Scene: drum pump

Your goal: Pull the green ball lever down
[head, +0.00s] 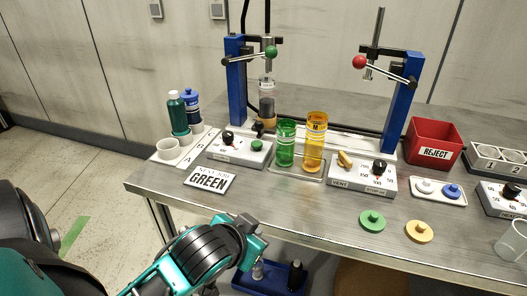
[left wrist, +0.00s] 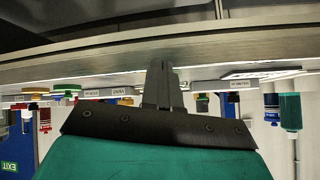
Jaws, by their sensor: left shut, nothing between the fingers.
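The lever sticks out to the right, nearly level. A clear cylinder with dark contents (head: 267,100) stands below it. My left gripper (head: 258,240) is low in front of the bench's front edge, well apart from the lever. In the left wrist view its fingers (left wrist: 162,85) are together and empty, near the bench edge. The green ball cannot be made out there. My right gripper is not in view.
A red ball lever (head: 359,62) is on the right stand. Green (head: 286,143) and orange (head: 315,142) cylinders, control boxes (head: 240,152) and a GREEN sign (head: 210,181) stand on the bench (head: 290,205). A red REJECT bin (head: 435,143) is at right. A blue tray (head: 245,281) is below.

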